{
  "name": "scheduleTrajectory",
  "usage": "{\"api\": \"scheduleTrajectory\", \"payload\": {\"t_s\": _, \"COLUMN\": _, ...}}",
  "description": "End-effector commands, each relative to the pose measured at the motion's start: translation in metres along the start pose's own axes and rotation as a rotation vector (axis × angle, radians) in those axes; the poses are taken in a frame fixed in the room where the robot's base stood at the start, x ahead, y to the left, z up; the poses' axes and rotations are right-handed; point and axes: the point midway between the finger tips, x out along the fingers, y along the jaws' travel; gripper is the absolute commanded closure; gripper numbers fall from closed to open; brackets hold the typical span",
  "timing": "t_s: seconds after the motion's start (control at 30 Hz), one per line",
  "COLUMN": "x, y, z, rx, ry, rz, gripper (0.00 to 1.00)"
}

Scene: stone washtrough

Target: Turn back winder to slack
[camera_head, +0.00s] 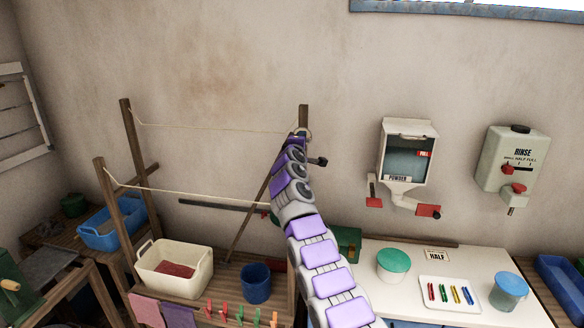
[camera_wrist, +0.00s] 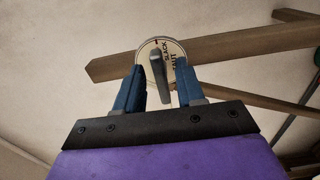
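The winder shows in the wrist view as a round pale dial (camera_wrist: 148,45) marked TAUT and SLACK, with a grey handle (camera_wrist: 160,82) across it. It sits by a wooden beam (camera_wrist: 230,48). My gripper (camera_wrist: 161,68) has one blue finger on each side of the handle, with visible gaps, so it is open and not clamped on it. In the head view my arm reaches up to the top of the right wooden post (camera_head: 303,115) and hides most of the winder and my fingers. Two pale lines (camera_head: 215,128) run from the left posts toward the right.
A cream tub (camera_head: 203,273), a blue bucket (camera_head: 257,283) and several pegs stand below the lines. A powder dispenser (camera_head: 408,155) and a rinse dispenser (camera_head: 515,160) hang on the wall to the right. A white counter (camera_head: 365,268) holds a green-lidded jar (camera_head: 393,265).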

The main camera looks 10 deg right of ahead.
Motion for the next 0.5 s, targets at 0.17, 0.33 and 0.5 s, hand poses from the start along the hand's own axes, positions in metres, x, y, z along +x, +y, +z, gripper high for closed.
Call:
{"api": "scheduleTrajectory", "payload": {"t_s": 0.17, "x": -0.013, "y": -0.006, "z": 0.001, "rx": -0.005, "ry": 0.002, "rz": 0.001, "gripper": 0.62}}
{"api": "scheduleTrajectory", "payload": {"t_s": 0.33, "x": -0.025, "y": -0.003, "z": 0.001, "rx": -0.004, "ry": 0.0, "rz": 0.0, "gripper": 0.62}}
{"api": "scheduleTrajectory", "payload": {"t_s": 0.5, "x": -0.038, "y": -0.004, "z": 0.001, "rx": -0.003, "ry": 0.002, "rz": -0.001, "gripper": 0.62}}
